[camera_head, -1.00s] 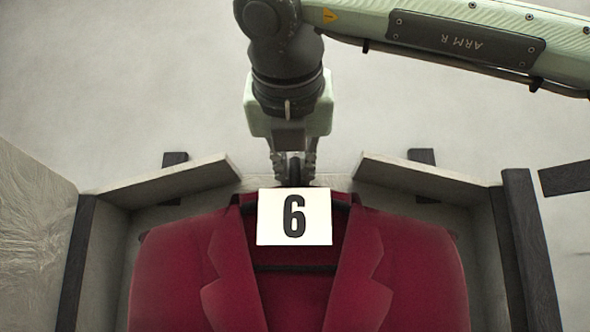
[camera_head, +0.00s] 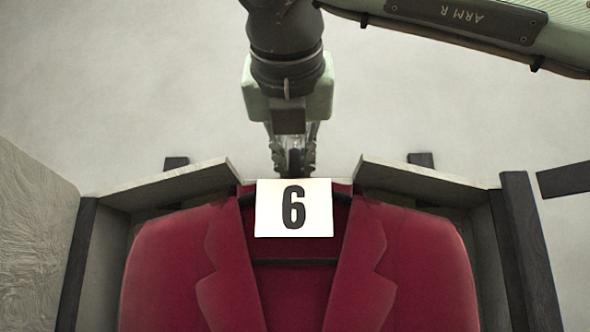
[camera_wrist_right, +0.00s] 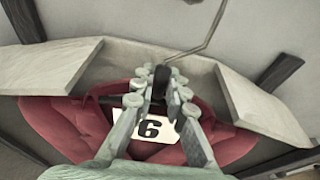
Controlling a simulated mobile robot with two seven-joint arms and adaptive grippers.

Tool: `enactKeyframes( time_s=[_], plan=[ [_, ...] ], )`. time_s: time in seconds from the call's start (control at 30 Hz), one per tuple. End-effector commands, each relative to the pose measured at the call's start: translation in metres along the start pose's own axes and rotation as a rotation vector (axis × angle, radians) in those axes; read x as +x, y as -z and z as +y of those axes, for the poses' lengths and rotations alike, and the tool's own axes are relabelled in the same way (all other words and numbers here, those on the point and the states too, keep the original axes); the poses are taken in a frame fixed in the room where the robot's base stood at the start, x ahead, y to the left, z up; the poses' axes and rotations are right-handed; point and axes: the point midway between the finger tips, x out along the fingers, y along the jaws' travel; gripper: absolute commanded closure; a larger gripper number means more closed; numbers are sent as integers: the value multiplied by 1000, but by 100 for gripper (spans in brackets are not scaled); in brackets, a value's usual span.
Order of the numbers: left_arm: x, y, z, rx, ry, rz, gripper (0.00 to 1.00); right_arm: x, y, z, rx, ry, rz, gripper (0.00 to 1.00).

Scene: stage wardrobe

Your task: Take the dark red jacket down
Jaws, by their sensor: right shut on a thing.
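The dark red jacket (camera_head: 182,260) hangs with its shoulders and lapels showing, between pale panels; its lower part is out of the frame. A white card with a black 6 (camera_head: 276,210) is at its collar and hides part of it. My right gripper (camera_head: 294,165) is just behind the card. In the right wrist view the fingers (camera_wrist_right: 160,86) are shut on a dark grip piece (camera_wrist_right: 161,78) of the hanger, above the card (camera_wrist_right: 148,128) and the jacket (camera_wrist_right: 68,126). A thin metal hook (camera_wrist_right: 208,42) rises from that piece. My left gripper is not in view.
Pale slanted boards (camera_head: 165,186) and (camera_head: 420,182) flank the collar. Dark posts (camera_head: 530,250) and side panels (camera_head: 32,240) stand close on both sides of the jacket. The pale surface behind looks clear.

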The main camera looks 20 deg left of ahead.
Motion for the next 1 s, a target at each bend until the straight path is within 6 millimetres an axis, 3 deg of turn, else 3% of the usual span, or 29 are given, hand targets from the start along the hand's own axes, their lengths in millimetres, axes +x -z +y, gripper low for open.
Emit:
enactKeyframes(
  time_s=[1.0],
  plan=[
    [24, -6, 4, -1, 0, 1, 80, -46, 11, 0, 2, -1, -5, 100]
  ],
)
